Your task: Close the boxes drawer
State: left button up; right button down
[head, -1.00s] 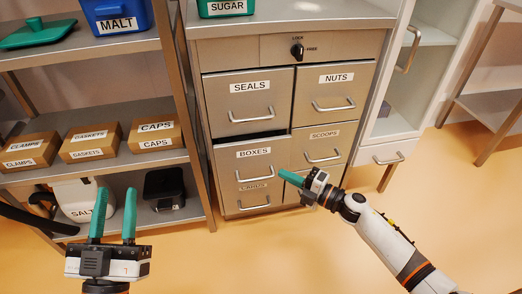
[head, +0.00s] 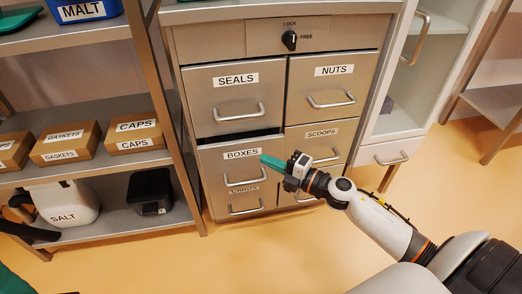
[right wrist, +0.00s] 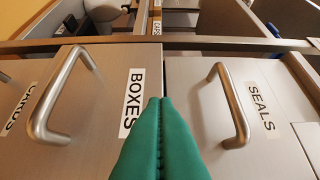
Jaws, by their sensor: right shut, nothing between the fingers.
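The BOXES drawer (head: 221,168) is on the left of the metal cabinet, below the SEALS drawer. It stands a little out, with a dark gap above its front, and it partly covers the label below. My right gripper (head: 268,161) is shut and empty, its green fingers at the right part of this front. In the right wrist view the shut fingers (right wrist: 160,135) point at the drawer fronts near the BOXES label (right wrist: 131,103); contact cannot be told. The drawer's handle (right wrist: 60,97) is free. A green piece in the head view's lower left corner may be my left gripper (head: 14,282).
The SEALS drawer (head: 210,95), NUTS drawer (head: 359,80) and SCOOPS drawer (head: 335,137) look shut around it. A shelf post (head: 172,120) stands close on the left, beside shelves with labelled boxes. A white glass-door cabinet (head: 390,130) stands right. The floor in front is clear.

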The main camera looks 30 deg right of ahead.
aim_at(260, 137)
jog(key=w+b, duration=0.1)
jog(key=w, duration=0.3)
jog(key=shift+w+d+f, duration=0.1)
jog(key=shift+w, duration=0.6)
jog(key=w, duration=0.1)
jog(key=w+d, duration=0.1)
jog(key=w, duration=0.1)
jog(key=shift+w+b, duration=0.25)
jog(key=shift+b, duration=0.05)
jog(key=shift+w+d, duration=0.2)
jog(key=shift+d+r, duration=0.15)
jog(key=shift+r, duration=0.25)
